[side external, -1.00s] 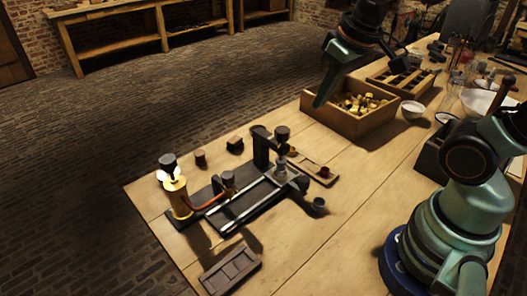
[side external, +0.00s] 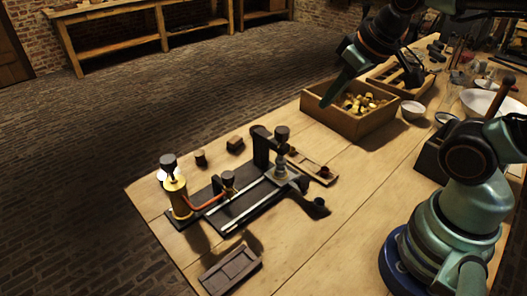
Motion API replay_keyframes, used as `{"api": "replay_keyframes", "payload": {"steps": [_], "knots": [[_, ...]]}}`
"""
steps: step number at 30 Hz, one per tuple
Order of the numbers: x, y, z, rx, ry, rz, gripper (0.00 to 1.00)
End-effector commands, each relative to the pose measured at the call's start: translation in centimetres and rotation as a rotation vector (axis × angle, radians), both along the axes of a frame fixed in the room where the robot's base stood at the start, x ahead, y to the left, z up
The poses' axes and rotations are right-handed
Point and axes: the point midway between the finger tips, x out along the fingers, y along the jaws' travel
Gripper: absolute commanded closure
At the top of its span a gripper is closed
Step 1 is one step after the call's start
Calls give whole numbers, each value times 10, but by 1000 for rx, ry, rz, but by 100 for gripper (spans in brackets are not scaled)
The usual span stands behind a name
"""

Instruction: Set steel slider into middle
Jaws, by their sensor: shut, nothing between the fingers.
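The black apparatus (side external: 215,222) stands on the wooden table, with two pale parallel rails (side external: 243,205) along its base. A small steel-grey piece (side external: 281,166) stands at the right end of the rails, below the black knobbed arm; it looks like the steel slider, but it is too small to be sure. The middle of the rails looks bare. My gripper (side external: 327,100) is shut and empty, pointing down above the left edge of the wooden box, well away from the apparatus.
The wooden box (side external: 357,128) holds several brass pieces. A brass column (side external: 178,197) rises at the apparatus's left end. A dark compartmented tray (side external: 230,270) lies in front, and two dark blocks (side external: 235,143) (side external: 200,158) lie behind.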

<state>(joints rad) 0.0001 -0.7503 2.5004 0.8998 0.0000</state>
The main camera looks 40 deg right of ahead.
Motion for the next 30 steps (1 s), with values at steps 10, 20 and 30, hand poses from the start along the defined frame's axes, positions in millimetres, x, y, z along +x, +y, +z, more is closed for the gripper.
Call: {"api": "replay_keyframes", "payload": {"steps": [10, 20, 30], "knots": [[0, 0, 0, 1, 4, -3, 69], [11, 11, -35, 104, 227, -234, 36], [17, 24, -79, 144, 456, -537, 36]]}}
